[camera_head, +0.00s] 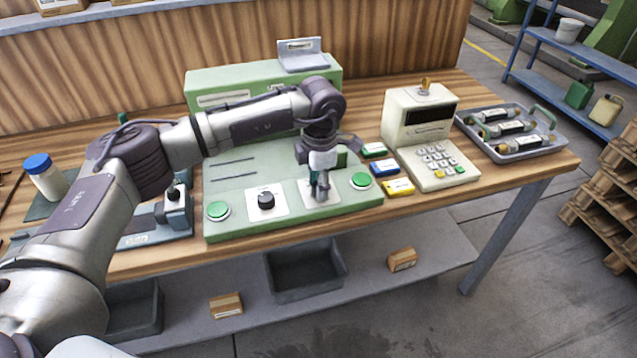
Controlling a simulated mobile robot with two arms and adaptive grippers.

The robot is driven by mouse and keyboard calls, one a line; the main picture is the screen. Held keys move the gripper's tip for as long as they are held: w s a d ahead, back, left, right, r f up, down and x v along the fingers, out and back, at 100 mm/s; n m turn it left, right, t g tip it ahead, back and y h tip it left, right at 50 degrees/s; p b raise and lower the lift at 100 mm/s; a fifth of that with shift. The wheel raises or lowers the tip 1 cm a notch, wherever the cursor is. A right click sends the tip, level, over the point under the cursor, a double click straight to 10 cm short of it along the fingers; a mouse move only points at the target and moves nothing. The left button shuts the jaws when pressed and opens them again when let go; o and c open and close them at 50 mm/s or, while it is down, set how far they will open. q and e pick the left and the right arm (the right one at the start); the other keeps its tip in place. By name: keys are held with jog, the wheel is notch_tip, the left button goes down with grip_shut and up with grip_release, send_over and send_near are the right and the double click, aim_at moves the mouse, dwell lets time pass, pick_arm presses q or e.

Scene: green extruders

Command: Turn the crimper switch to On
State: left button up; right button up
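The green control panel (240,172) lies on the wooden workbench. A black knob (266,200) stands on a white plate at its left-middle, and a second white plate (333,196) lies to its right. My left gripper (320,190) points down over this second plate, with its fingertips at or just above it. The gripper covers whatever switch is on that plate, so I cannot tell its setting or whether the fingers touch it. The labels are too small to read. My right gripper is not in view.
Green round buttons sit at the panel's left (217,210) and right (361,180). Coloured blocks (397,187), a cream keypad machine (438,165) and a grey tray (545,140) stand to the right. A blue-capped bottle (45,180) stands at the left.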

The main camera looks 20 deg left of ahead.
pick_arm(q)
jog(key=shift+o, duration=0.8)
notch_tip(320, 180, up, 12)
jog(key=shift+s+d, duration=0.2)
jog(key=shift+s, duration=0.05)
